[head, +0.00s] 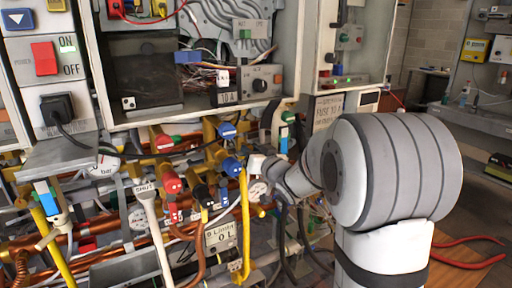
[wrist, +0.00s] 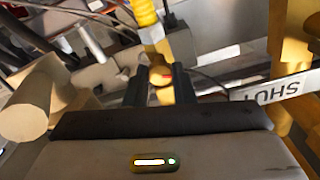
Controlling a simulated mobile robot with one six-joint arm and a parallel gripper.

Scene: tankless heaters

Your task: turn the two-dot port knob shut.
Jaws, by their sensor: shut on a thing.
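My gripper (head: 258,166) reaches left from my arm into the pipework, just right of a blue knob (head: 232,166). In the wrist view my gripper (wrist: 160,88) has its dark fingers close on either side of a round yellow-brass part (wrist: 160,75) with a small red mark. It is shut on this part. I cannot tell whether this is the two-dot port knob, as no dots show on it.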

